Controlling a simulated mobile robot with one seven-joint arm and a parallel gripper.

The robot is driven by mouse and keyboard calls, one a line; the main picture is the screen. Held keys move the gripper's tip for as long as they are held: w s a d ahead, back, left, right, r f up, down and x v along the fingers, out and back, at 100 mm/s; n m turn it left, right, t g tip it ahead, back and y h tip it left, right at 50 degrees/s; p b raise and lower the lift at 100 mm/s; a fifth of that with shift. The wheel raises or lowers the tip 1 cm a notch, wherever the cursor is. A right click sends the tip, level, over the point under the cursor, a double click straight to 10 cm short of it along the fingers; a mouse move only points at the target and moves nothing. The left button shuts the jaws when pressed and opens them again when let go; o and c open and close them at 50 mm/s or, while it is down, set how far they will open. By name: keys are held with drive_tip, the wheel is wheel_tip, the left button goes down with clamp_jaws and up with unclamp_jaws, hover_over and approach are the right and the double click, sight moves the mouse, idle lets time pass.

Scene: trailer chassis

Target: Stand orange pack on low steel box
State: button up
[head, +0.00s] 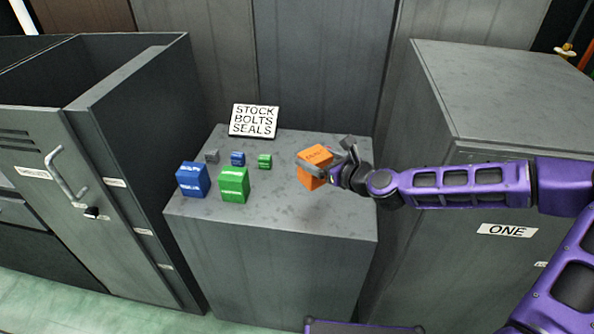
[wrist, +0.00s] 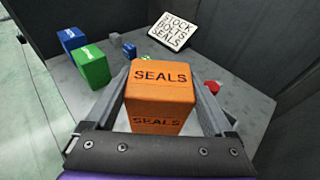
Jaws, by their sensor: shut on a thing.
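The orange pack (head: 313,168), lettered "SEALS", is at the right part of the low steel box's grey top (head: 280,205). My gripper (head: 328,170) reaches in from the right and is shut on the pack. In the wrist view the orange pack (wrist: 160,90) sits between the two fingers of my gripper (wrist: 160,100). It looks slightly tilted in the head view. I cannot tell whether its underside touches the box top.
A blue pack (head: 193,179) and a green pack (head: 234,184) stand left on the top, with small grey, blue and green blocks behind. A "STOCK BOLTS SEALS" sign (head: 254,121) stands at the back. A red thing (wrist: 213,87) shows right in the wrist view. Taller cabinets flank both sides.

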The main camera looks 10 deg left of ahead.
sight(321, 185)
wheel_tip(321, 185, down, 8)
drive_tip(key=shift+s+f+b, duration=0.1)
drive_tip(key=shift+b, duration=0.35)
drive_tip(key=shift+f, duration=0.1)
drive_tip(key=o, duration=1.4)
drive_tip(key=shift+s+d+r, duration=0.1)
drive_tip(key=shift+d+r, duration=0.05)
drive_tip(key=shift+r, duration=0.05)
drive_tip(key=v, duration=1.1)
drive_tip(key=shift+s+d+r, duration=0.1)
drive_tip(key=shift+s+d, duration=0.1)
drive_tip(key=shift+s, duration=0.1)
